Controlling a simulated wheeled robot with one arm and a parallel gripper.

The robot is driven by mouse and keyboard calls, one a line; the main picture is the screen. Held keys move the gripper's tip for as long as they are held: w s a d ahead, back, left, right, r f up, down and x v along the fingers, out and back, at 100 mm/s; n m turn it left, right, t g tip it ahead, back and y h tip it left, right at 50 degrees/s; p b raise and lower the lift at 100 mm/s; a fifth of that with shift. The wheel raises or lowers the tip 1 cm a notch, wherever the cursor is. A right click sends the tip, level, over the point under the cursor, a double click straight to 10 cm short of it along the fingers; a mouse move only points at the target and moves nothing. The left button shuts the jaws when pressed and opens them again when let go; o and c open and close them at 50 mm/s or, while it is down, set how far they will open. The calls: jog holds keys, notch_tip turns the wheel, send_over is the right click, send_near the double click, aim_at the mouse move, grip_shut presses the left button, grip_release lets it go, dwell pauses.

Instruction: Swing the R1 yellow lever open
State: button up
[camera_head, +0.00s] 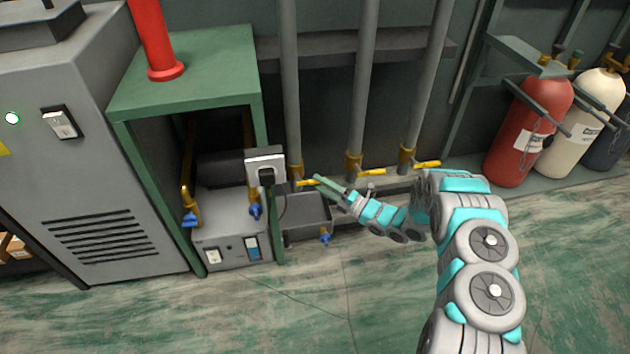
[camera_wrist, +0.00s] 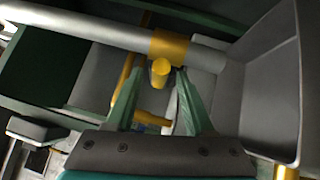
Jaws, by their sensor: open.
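Three grey vertical pipes each carry a brass valve with a yellow lever near the bottom. No R1 label is readable. The left pipe's yellow lever (camera_head: 306,183) points sideways to the right, at the tip of my gripper (camera_head: 317,180). In the wrist view, this lever (camera_wrist: 160,73) shows end-on between the two green fingers of my gripper (camera_wrist: 159,80). The fingers stand apart, with gaps visible on both sides of the lever. The brass valve body (camera_wrist: 168,46) sits on the grey pipe just beyond.
The middle lever (camera_head: 371,172) and right lever (camera_head: 427,164) also point right. A grey bin (camera_head: 307,213) lies below the left valve. A green stand (camera_head: 185,75) with a grey machine stands left. Red (camera_head: 527,130) and cream (camera_head: 580,130) cylinders stand right. Floor in front is clear.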

jog(key=shift+x, duration=1.05)
grip_shut()
dwell(0.7)
